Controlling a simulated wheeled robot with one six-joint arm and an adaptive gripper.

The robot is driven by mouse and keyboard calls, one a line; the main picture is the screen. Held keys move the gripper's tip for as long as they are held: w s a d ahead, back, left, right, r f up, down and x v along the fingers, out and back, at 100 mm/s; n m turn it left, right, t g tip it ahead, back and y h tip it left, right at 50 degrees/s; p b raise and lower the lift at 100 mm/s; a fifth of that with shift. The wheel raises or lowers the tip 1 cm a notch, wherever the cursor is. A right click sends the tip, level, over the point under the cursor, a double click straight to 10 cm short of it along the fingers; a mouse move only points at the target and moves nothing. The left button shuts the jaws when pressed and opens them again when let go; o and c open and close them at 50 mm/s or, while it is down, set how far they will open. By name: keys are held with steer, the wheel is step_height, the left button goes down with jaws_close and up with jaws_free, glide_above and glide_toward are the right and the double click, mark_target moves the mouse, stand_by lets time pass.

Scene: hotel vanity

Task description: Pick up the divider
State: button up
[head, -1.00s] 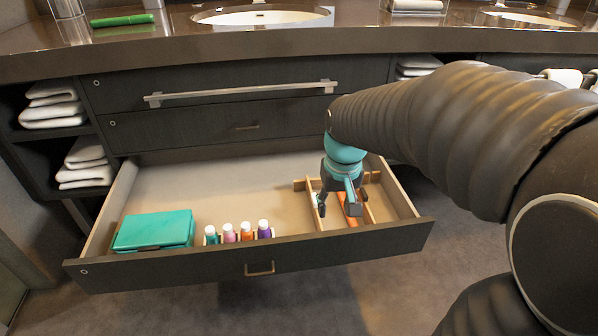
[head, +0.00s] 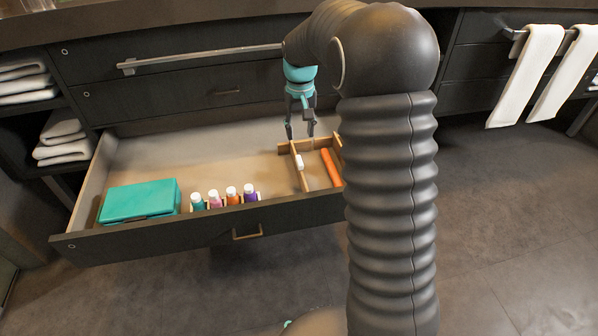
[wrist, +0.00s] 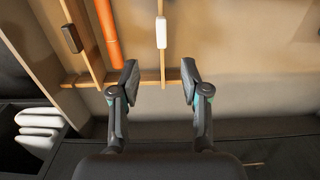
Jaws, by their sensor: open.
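The divider (head: 295,174) is a light wooden frame of thin slats in the right part of the open drawer. Its cross slat (wrist: 150,76) and lengthwise slats (wrist: 162,66) also show in the wrist view. My gripper (head: 299,134) is open and empty at the divider's back edge. In the wrist view my fingertips (wrist: 159,78) are spread on either side of the junction of the cross slat and one lengthwise slat. I cannot tell the height between them or whether they touch. My arm hides the divider's right part in the head view.
The drawer (head: 150,236) holds a teal box (head: 140,201), several small bottles (head: 232,196), an orange stick (head: 331,167) and a small white item (head: 299,161). A dark item (wrist: 72,38) shows in the wrist view.

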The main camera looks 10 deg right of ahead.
mark_target(299, 160)
step_height(299, 160, down, 12)
steer(key=shift+s+a+b, duration=0.15)
steer(key=shift+b, duration=0.2)
jaws_close()
stand_by(0.3)
